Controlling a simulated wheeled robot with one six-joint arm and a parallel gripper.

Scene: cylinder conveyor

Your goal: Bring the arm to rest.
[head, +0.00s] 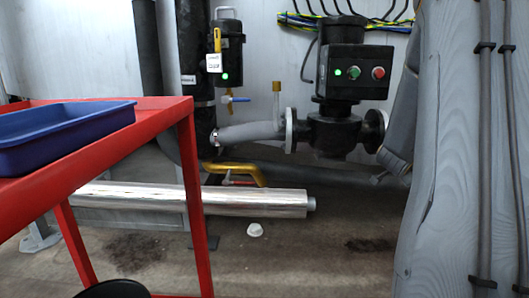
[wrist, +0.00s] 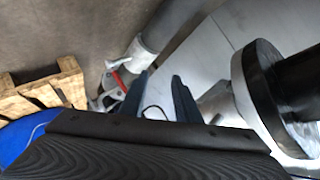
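My gripper (wrist: 160,88) shows in the wrist view, with its two dark fingers apart and nothing seen between them. It is open and empty. A dark ridged body fills the bottom of that view and hides what lies below it. Neither my arm nor my gripper can be made out in the head view.
In the head view, a red table (head: 160,113) bears a blue tray (head: 70,140) at left. In the wrist view, a wooden pallet (wrist: 45,90) is left and a black flange (wrist: 262,95) right.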

